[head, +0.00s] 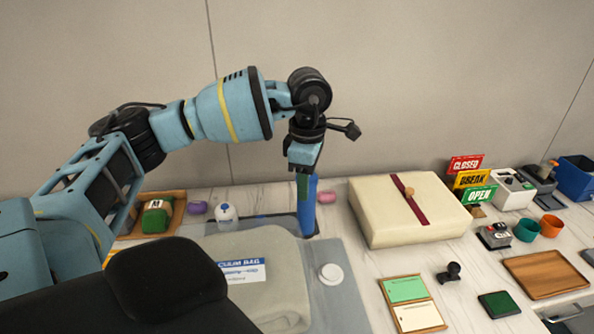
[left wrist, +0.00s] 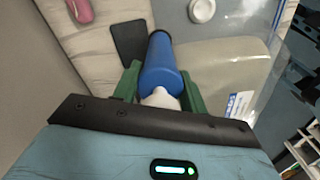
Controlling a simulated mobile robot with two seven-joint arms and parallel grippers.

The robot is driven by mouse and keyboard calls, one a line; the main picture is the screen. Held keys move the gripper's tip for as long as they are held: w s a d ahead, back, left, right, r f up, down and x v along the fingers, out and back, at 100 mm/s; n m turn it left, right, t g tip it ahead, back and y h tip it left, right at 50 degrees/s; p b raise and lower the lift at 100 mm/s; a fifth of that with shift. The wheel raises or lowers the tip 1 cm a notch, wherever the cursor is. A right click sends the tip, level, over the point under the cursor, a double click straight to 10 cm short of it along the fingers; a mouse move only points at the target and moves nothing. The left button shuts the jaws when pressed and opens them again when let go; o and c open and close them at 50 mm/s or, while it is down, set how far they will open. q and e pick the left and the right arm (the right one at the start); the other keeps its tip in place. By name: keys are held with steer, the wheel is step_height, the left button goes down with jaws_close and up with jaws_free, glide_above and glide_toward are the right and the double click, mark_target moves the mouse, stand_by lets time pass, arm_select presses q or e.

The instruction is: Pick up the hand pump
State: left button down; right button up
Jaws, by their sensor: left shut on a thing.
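The hand pump (head: 308,212) is a blue upright cylinder behind the cream bag, at the right end of a dark flat pad (head: 276,224). My left gripper (head: 303,180) points down over its top and is shut on it. In the left wrist view the blue pump body (left wrist: 161,62) sits between the green fingers (left wrist: 160,88), with a pale part near the palm. I cannot tell whether its lower end touches the surface. My right gripper is not in view.
A cream bag with a "CLAIM BAG" label (head: 242,270) lies in front. A white round disc (head: 331,274) is on the grey mat. A large cream box with a red strap (head: 372,218) stands close on the right. A white-and-blue round item (head: 226,212) is on the left.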

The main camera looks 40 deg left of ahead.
arm_select(q)
steer(key=s+d, duration=0.3)
steer(key=d, duration=0.5)
steer(key=shift+s+r+b, duration=0.2)
steer(key=shift+r+b, duration=0.1)
steer(key=shift+r, duration=0.15)
